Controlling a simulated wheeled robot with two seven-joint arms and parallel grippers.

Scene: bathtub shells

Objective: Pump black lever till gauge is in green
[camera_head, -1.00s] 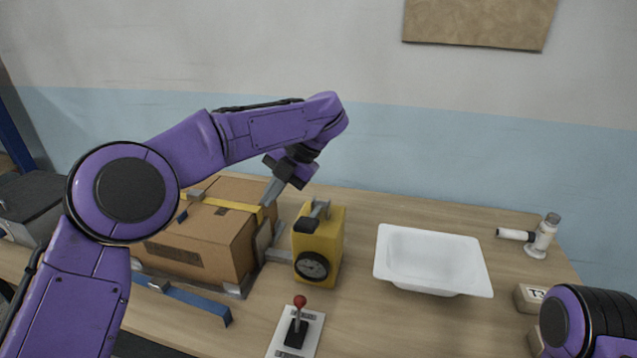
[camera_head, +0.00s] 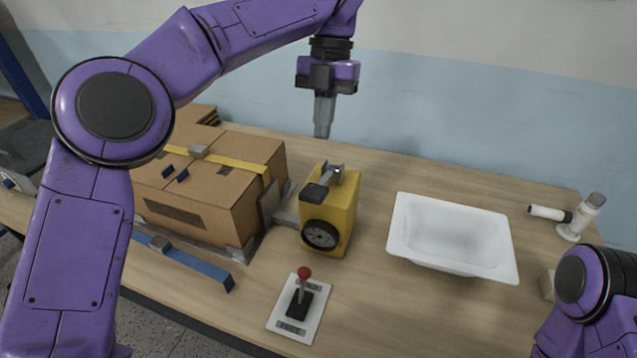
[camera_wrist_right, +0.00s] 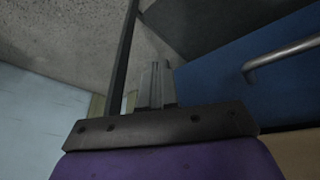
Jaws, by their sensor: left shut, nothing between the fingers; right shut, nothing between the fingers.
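The yellow pump box (camera_head: 343,222) stands on the table, joined by a grey piece to the strapped carton's clamp at its left. Its black lever (camera_head: 316,192) sticks out at the top left of the box. The round gauge (camera_head: 320,235) is on its front; its needle and green zone are too small to read. My left gripper (camera_head: 322,133) points down, shut and empty, above and a little behind the box, apart from the lever. My right gripper (camera_wrist_right: 155,84) shows shut and empty in the right wrist view, away from the pump.
A strapped carton (camera_head: 205,205) stands left of the pump. A red-knobbed joystick (camera_head: 301,299) sits in front. A white basin (camera_head: 455,236) and a white tap-like fixture (camera_head: 575,218) are on the right. Bare table lies between pump and basin.

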